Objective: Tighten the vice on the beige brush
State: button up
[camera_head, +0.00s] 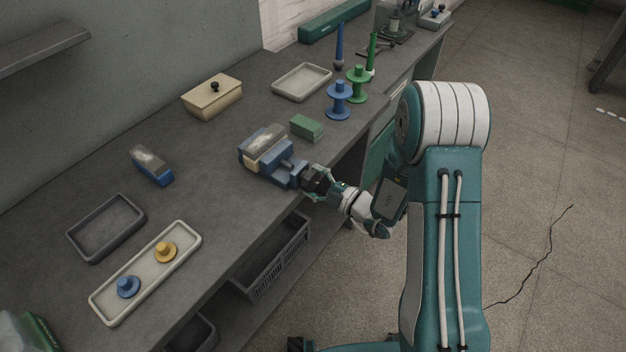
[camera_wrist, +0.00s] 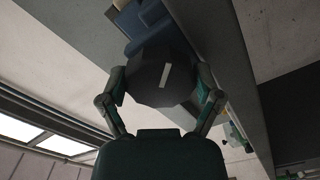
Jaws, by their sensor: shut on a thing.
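The blue vice (camera_head: 283,157) stands at the front edge of the grey bench in the head view. The beige brush (camera_head: 268,146) sits between its jaws with its greyish bristles upward; whether any gap remains at the jaws is too small to tell. My gripper (camera_head: 318,184) is at the front end of the vice, shut on its dark knob. In the wrist view the black faceted knob (camera_wrist: 162,75) with a pale stripe lies between my two fingers, and part of the blue vice (camera_wrist: 147,22) shows behind it. The knob hides much of the vice there.
A blue brush (camera_head: 150,165) lies left on the bench (camera_head: 205,180). A green block (camera_head: 307,127), blue spool (camera_head: 339,100) and green spool (camera_head: 357,84) stand beyond the vice. A beige lidded box (camera_head: 212,98) is behind. A cream tray (camera_head: 112,303) holds two small knobbed pieces.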

jog(key=shift+f+m, duration=0.25)
jog(key=shift+m, duration=0.25)
jog(key=o, duration=0.9)
jog(key=shift+d+r, duration=0.1)
jog(key=shift+d, duration=0.05)
jog(key=v, duration=1.1)
jog(key=shift+s+d, duration=0.3)
